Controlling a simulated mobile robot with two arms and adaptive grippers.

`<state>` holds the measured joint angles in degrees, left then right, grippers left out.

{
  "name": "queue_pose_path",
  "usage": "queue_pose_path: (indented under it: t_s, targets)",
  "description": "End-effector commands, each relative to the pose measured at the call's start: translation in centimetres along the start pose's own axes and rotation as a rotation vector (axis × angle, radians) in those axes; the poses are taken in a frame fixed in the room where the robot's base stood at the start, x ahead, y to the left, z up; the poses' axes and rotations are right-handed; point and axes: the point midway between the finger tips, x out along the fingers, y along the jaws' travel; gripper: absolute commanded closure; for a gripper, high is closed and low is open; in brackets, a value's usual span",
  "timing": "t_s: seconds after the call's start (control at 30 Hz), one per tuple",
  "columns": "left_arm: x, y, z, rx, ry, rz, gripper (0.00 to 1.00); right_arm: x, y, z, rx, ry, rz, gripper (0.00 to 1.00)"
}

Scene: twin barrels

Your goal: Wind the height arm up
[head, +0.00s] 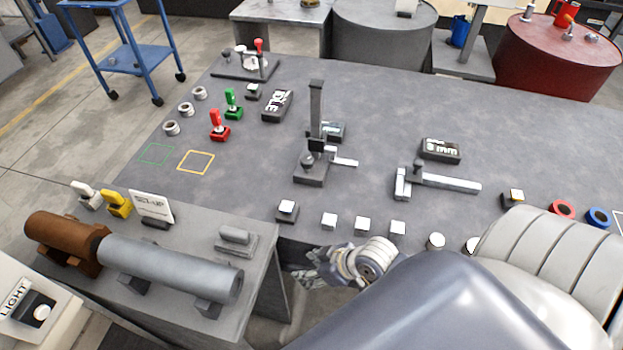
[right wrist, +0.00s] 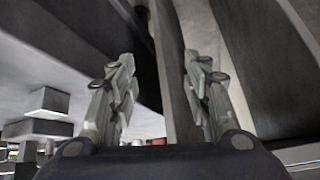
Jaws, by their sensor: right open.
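The height gauge stands upright on the table: a dark column (head: 316,105) on a block base (head: 312,178). Its light arm (head: 345,162) sticks out to the right, low on the column. A round knob (head: 307,159) shows at the column's lower left. My left gripper is not in view.
Square-topped buttons (head: 329,222) line the table's front edge. A sliding gauge (head: 440,182) lies to the right. A side bench (head: 180,245) with a grey cylinder (head: 170,268) stands at the left. Red (head: 219,125) and green (head: 232,104) levers stand farther back.

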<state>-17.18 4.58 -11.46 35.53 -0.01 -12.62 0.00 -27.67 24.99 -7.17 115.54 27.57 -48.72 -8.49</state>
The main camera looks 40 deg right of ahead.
Motion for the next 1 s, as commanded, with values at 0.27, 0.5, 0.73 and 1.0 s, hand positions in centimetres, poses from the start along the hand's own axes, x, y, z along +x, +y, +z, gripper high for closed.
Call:
queue_pose_path:
  t_s: [0.27, 0.5, 0.73, 1.0]
  targets:
    - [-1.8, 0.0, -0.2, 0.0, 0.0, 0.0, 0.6, -0.8, -0.3, -0.6, -0.266, -0.108, 0.088, 0.45]
    - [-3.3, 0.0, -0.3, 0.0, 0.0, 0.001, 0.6, -1.4, 5.1, -4.3, -1.081, -0.329, 0.345, 0.45]
    - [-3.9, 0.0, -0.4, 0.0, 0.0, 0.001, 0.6, -2.4, 11.6, -9.8, -1.852, -0.587, 0.567, 0.45]
    - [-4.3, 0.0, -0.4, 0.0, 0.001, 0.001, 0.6, -4.2, 15.4, -14.2, -2.368, -0.883, 0.72, 0.45]
